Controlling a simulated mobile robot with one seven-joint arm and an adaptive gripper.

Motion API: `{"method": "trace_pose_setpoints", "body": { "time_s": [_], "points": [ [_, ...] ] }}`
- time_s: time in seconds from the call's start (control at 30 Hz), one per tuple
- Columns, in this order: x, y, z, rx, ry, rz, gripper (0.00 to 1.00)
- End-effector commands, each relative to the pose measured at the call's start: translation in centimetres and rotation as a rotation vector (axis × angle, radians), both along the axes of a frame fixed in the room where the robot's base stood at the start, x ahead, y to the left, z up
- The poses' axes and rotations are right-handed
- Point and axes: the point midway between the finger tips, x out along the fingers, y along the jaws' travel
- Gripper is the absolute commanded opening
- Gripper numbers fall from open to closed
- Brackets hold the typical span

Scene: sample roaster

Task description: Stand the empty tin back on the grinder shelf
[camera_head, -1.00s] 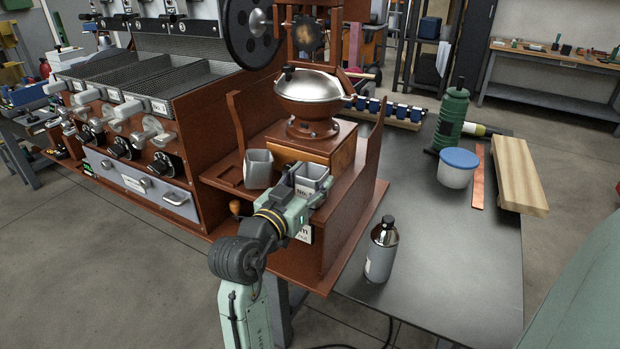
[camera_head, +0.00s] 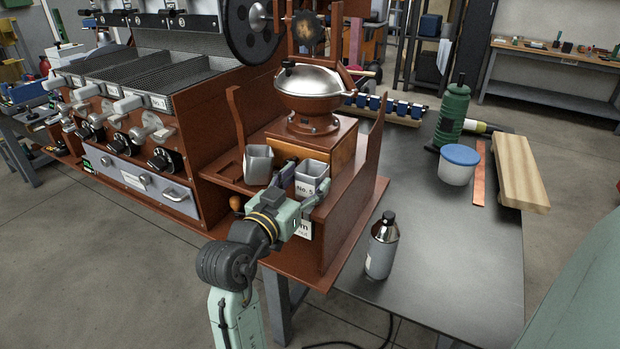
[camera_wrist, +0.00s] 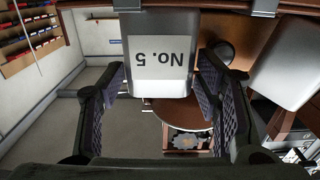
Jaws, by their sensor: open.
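The empty tin is a grey square tin (camera_head: 312,178) with a white "No. 5" label. It stands upright on the grinder shelf (camera_head: 222,172), on the right side. In the wrist view the tin (camera_wrist: 160,88) is upside down at the top centre, its label facing my camera. My gripper (camera_head: 302,184) is in front of the tin, its fingers spread open. In the wrist view the fingers (camera_wrist: 162,100) lie on either side with a gap to the tin and hold nothing. The tin's base is partly hidden by my gripper in the head view.
A second grey tin (camera_head: 258,165) stands left of the No. 5 tin. The grinder (camera_head: 315,95) rises behind, with a wooden upright (camera_head: 366,155) to the right. A bottle (camera_head: 382,248) stands on the grey bench. A blue-lidded tub (camera_head: 459,165) and wooden board (camera_head: 520,172) are further right.

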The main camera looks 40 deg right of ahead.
Motion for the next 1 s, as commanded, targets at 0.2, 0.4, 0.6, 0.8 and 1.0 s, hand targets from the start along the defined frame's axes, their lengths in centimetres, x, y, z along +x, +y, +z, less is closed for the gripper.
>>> {"method": "trace_pose_setpoints", "body": {
  "time_s": [0.2,0.4,0.6,0.8,1.0],
  "points": [
    [-1.9,5.2,-0.3,-0.001,-0.003,0.007,0.58],
    [-3.0,7.5,0.5,0.004,0.006,0.0,0.58],
    [-3.5,8.6,0.2,0.002,0.003,0.0,0.58],
    [-3.7,8.9,0.0,0.001,0.0,0.0,0.58],
    [-3.3,9.2,0.1,-0.003,-0.003,0.014,0.58]
  ]
}}
